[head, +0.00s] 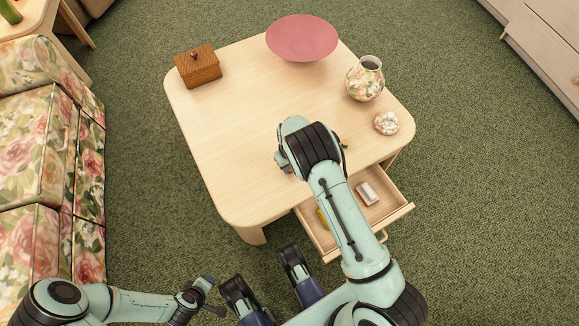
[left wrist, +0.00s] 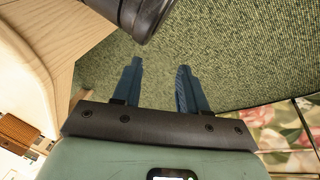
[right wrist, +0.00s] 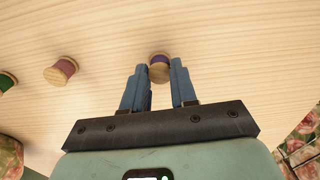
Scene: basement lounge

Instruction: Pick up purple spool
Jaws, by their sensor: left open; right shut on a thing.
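The purple spool (right wrist: 160,68) shows in the right wrist view, with purple thread and a pale wooden end, between the fingertips of my right gripper (right wrist: 158,85). That gripper is shut on it, low over the light wooden table. In the head view my right gripper (head: 284,162) is near the table's middle and the arm hides the spool. My left gripper (left wrist: 157,85) is open and empty over the green carpet in the left wrist view.
A pink spool (right wrist: 60,71) and a green spool (right wrist: 6,81) stand nearby. The table (head: 225,150) also holds a wooden box (head: 198,68), a pink bowl (head: 302,38), a floral vase (head: 365,80) and a small floral dish (head: 387,123). An open drawer (head: 400,212) juts out in front.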

